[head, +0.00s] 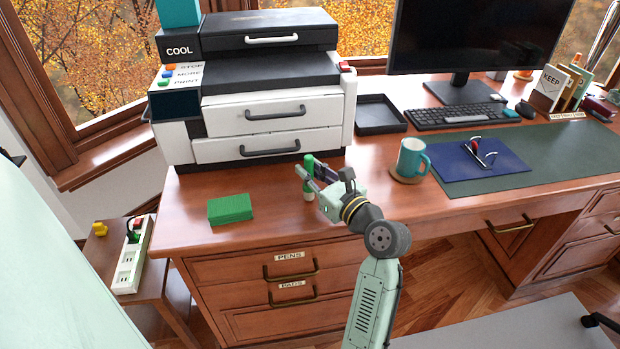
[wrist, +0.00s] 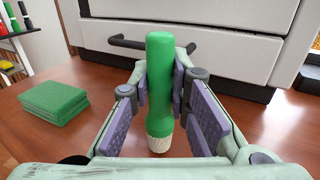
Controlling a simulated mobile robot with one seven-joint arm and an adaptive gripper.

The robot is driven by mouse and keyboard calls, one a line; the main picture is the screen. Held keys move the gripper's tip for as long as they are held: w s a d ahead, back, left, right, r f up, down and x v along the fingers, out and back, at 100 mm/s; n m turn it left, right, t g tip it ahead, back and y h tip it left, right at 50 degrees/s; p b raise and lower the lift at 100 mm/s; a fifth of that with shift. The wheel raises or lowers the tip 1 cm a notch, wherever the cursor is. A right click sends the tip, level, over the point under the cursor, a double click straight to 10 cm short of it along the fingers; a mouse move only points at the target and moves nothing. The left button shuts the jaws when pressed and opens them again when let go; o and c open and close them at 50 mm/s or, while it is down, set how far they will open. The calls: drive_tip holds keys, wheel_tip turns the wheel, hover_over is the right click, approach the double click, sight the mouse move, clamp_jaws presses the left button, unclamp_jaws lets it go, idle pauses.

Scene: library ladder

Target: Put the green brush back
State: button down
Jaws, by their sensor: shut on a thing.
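The green brush (head: 309,162) is a green cylinder with a pale, whitish lower end. It stands upright over the desk in front of the printer. My gripper (head: 309,182) is shut on it, with one purple-padded finger on each side. In the wrist view the brush (wrist: 160,80) sits between the fingers (wrist: 165,98), with its pale end lowest. I cannot tell whether that end touches the desk.
A stack of green pads (head: 230,208) lies left of my gripper on the desk (head: 270,205). The white printer (head: 262,115) stands close behind. A teal mug (head: 411,158) on a coaster is to the right. A side table (head: 105,265) with a power strip (head: 132,258) stands lower left.

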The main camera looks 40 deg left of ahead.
drive_tip(key=shift+w+f, duration=0.1)
drive_tip(key=shift+f, duration=0.3)
drive_tip(key=shift+r, duration=0.15)
drive_tip(key=c, duration=1.9)
unclamp_jaws()
drive_tip(key=shift+f, duration=0.2)
drive_tip(key=shift+c, duration=0.2)
drive_tip(key=o, duration=0.4)
drive_tip(key=shift+r, duration=0.1)
